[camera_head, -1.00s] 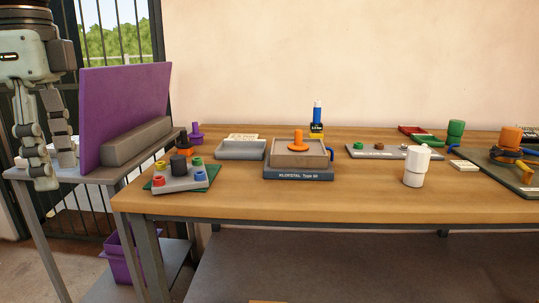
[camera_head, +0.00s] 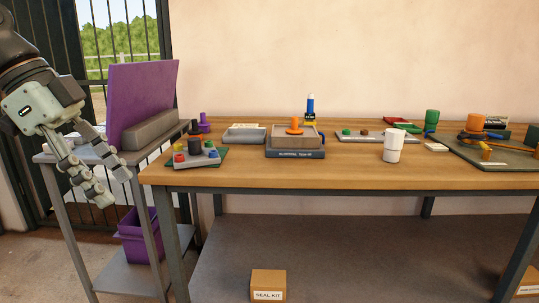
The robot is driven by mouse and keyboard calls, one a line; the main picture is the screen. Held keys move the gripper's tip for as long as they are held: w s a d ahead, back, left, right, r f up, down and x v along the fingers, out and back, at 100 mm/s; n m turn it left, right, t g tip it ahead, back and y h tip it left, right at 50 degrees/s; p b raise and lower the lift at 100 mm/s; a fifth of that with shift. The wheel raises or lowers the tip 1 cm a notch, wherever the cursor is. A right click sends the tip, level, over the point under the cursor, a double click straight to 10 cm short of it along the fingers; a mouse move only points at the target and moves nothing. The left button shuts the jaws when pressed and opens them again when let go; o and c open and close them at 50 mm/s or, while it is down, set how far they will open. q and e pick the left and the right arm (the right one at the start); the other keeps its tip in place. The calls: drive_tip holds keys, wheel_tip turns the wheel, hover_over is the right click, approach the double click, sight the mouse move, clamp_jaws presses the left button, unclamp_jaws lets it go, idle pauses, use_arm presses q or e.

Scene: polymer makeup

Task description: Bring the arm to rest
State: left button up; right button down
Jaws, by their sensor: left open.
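My left gripper (camera_head: 117,189) is at the left of the head view, in front of the small grey side table (camera_head: 60,156). Its two jointed fingers point down and to the right and stand apart, with nothing between them. The gripper is left of the wooden workbench (camera_head: 230,178) and apart from it. My right gripper is not in view.
A purple panel (camera_head: 143,95) stands upright on the side table, with a purple bin (camera_head: 138,243) below. The workbench holds a grey box labelled KLORISTAL (camera_head: 295,154), a white cup (camera_head: 393,147) and several coloured parts. A SEAL KIT carton (camera_head: 268,284) sits below.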

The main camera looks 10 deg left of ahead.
use_arm(q)
drive_tip(key=w+a+f+n+t+h, duration=0.1)
drive_tip(key=w+f+t+h, duration=0.2)
drive_tip(key=w+t, duration=0.25)
drive_tip(key=w+f+n+t+h, duration=0.1)
drive_tip(key=w+f+t+h, duration=0.3)
drive_tip(key=w, duration=0.3)
drive_tip(key=a+f+n+t+y, duration=0.2)
drive_tip(key=a+f+n+y, duration=0.4)
drive_tip(key=f, duration=0.4)
drive_tip(key=a+f+n+t+y, duration=0.3)
drive_tip(key=a+f+n+y, duration=0.15)
drive_tip(key=f+y, duration=0.4)
drive_tip(key=s+d+f+n+g, duration=0.1)
drive_tip(key=s+d+f+g, duration=0.15)
drive_tip(key=s+f, duration=0.45)
drive_tip(key=s+d+f+g, duration=0.2)
drive_tip(key=s+f+g, duration=0.2)
drive_tip(key=f, duration=0.6)
drive_tip(key=s+d+f+n+g, duration=0.1)
drive_tip(key=s+d+f+g, duration=0.15)
drive_tip(key=s+f, duration=0.45)
drive_tip(key=s+d+f+m+g, duration=0.1)
drive_tip(key=s+d+f+g, duration=0.3)
drive_tip(key=s+d+f, duration=0.3)
drive_tip(key=shift+s+d+f+h, duration=0.15)
drive_tip(key=shift+d+f+h, duration=0.05)
drive_tip(key=shift+d+h, duration=0.25)
